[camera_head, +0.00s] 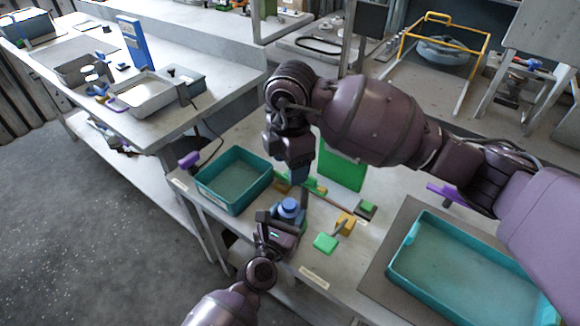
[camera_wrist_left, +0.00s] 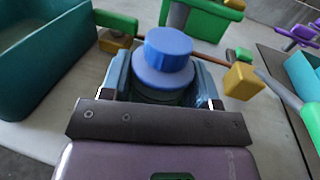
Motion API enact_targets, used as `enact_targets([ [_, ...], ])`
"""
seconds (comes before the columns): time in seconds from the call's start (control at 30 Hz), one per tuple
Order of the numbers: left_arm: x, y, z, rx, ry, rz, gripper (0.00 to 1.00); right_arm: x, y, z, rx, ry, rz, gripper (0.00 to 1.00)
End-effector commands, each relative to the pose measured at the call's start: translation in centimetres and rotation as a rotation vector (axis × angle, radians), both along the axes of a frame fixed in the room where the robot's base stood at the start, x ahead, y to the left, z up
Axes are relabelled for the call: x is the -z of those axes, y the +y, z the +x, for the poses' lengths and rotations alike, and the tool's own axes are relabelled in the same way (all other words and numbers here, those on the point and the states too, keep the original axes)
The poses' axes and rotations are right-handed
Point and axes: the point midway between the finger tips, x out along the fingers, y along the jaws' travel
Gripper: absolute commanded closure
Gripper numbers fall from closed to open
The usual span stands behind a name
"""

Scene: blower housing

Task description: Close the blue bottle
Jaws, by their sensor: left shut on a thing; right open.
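The blue bottle (camera_head: 290,208) stands upright near the front edge of the table. In the left wrist view its narrower blue top (camera_wrist_left: 168,50) sits above a wider blue shoulder (camera_wrist_left: 163,80). I cannot tell whether that top is a cap screwed tight. My left gripper (camera_head: 279,216) is shut on the bottle's body, and its fingers (camera_wrist_left: 160,97) show on both sides. The lower body is hidden by the gripper. My right gripper (camera_head: 300,176) is open, points down and hangs above and slightly behind the bottle. It is apart from the bottle and not seen in the wrist view.
A teal tray (camera_head: 208,191) stands left of the bottle. A yellow block (camera_head: 346,222), a green block (camera_head: 325,242) and a thin rod (camera_head: 335,203) lie to the right. A green bin (camera_head: 342,172) is behind. A larger teal tray (camera_head: 402,262) is at far right.

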Motion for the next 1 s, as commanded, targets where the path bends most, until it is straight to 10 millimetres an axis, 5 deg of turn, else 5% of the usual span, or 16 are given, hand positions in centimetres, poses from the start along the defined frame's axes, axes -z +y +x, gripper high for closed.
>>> enact_targets([
  [0.17, 0.0, 0.0, 0.0, 0.0, 0.001, 0.0, 1.0, 0.0, 0.0, 0.0, 0.0, 0.0, 0.0, 0.36],
  [0.2, 0.0, 0.0, 0.0, 0.0, 0.001, 0.0, 0.4, 0.0, 0.0, 0.0, 0.0, 0.0, 0.0, 0.36],
  [0.37, 0.0, 0.0, 0.0, 0.0, 0.001, 0.0, 0.16, 0.0, 0.0, 0.0, 0.0, 0.0, 0.0, 0.36],
  [0.73, 0.1, 0.2, -0.4, 0.0, 0.001, 0.0, 0.15, 0.1, 0.0, 0.0, 0.0, 0.0, 0.0, 0.36],
  [1.0, 0.2, 1.7, -4.0, -0.001, 0.003, 0.0, 0.15, 0.5, 0.0, 0.0, 0.0, 0.004, 0.0, 0.36],
])
